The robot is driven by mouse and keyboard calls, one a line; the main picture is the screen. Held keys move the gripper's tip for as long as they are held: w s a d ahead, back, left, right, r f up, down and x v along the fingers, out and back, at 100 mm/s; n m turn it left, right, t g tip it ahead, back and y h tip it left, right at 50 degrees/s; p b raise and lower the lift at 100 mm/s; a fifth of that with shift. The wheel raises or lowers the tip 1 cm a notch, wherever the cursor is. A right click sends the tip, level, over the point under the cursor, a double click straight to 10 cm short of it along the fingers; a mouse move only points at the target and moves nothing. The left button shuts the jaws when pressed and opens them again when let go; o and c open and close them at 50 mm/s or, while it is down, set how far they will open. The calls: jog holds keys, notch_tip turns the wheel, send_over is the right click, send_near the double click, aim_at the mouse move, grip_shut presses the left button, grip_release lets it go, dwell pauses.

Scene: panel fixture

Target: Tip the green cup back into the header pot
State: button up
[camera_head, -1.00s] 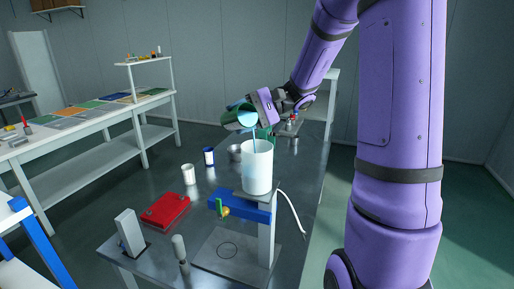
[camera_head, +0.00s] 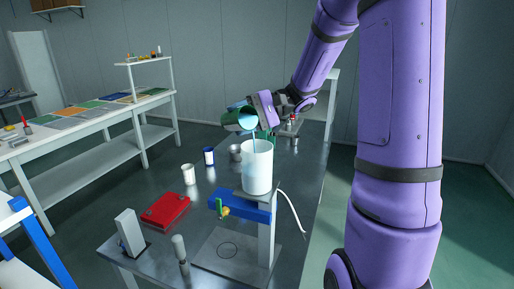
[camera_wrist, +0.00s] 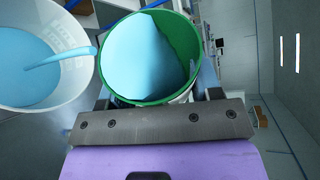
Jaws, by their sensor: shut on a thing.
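The green cup (camera_head: 233,120) is tilted over the header pot in the head view, with blue liquid at its mouth. In the wrist view the green cup (camera_wrist: 150,58) shows its open mouth with light blue liquid inside. The header pot (camera_head: 257,168) is a white cylinder on a blue-armed stand. In the wrist view the pot (camera_wrist: 84,85) holds blue liquid, and a blue stream runs into it from the cup's lip. My gripper (camera_head: 262,108) is shut on the cup, above and behind the pot; its fingertips are largely hidden.
The stand's blue arm (camera_head: 240,206) carries a small brass valve. A red box (camera_head: 166,210), a white cup (camera_head: 188,174), a blue-and-white jar (camera_head: 209,157) and a grey cup (camera_head: 235,152) stand left of the pot. A white tube (camera_head: 292,212) hangs at right.

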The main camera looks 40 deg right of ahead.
jog(key=shift+f, duration=0.1)
dwell(0.6)
jog(key=shift+s+r+n+t, duration=0.4)
jog(key=shift+s+n, duration=0.3)
jog(key=shift+n, duration=0.1)
dwell(1.2)
jog(key=shift+s+r+n+t+y, duration=0.2)
jog(key=shift+r+n+t+y, duration=0.25)
jog(key=shift+n, duration=0.35)
dwell(1.2)
